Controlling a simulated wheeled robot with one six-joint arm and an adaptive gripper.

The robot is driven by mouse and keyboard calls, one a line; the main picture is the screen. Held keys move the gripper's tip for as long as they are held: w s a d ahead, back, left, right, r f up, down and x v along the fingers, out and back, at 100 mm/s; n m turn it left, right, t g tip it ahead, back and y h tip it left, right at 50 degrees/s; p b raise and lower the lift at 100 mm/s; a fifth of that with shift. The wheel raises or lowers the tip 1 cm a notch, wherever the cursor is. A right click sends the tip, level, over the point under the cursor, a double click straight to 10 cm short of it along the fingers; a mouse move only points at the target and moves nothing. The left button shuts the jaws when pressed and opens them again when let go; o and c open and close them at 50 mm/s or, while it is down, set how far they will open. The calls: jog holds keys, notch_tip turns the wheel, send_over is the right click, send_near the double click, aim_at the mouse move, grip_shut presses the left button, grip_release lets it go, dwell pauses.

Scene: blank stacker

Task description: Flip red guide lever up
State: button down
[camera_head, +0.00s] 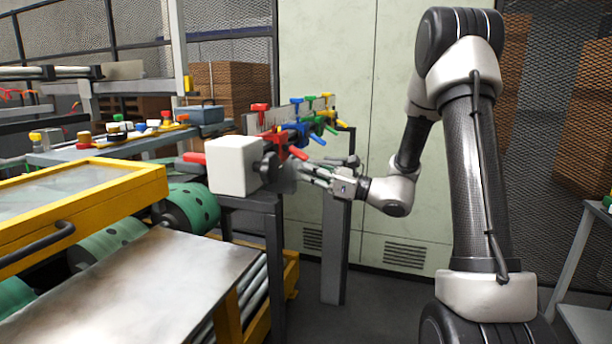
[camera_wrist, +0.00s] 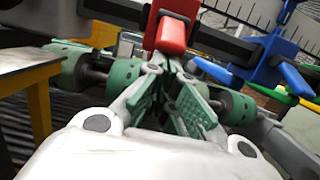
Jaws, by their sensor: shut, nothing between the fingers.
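The red guide lever (camera_wrist: 172,30) stands at the top centre of the wrist view, straight beyond my fingertips. It has a thick red block at its near end. In the head view the red lever (camera_head: 298,153) angles down from the rail, just above my gripper's fingers. My gripper (camera_wrist: 173,75) is shut and empty, its green-padded fingers drawn together close below the red block. I cannot tell whether they touch it. In the head view my gripper (camera_head: 306,168) is beside the lever row, partly against the dark parts behind the white block.
A blue lever (camera_wrist: 268,65) is close on the right, with green and yellow levers (camera_head: 325,97) farther along the rail. A white block (camera_head: 234,165) stands left of my gripper. Green rollers (camera_head: 190,208) and a yellow frame (camera_head: 150,182) lie lower left.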

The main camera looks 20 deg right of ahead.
jog(key=shift+r, duration=0.1)
jog(key=g+h, duration=0.6)
jog(key=h, duration=0.3)
send_near(306, 156)
jog(key=x, duration=0.5)
jog(key=shift+w+a, duration=0.2)
jog(key=shift+a, duration=0.05)
jog(key=shift+r, duration=0.25)
jog(key=shift+r, duration=0.2)
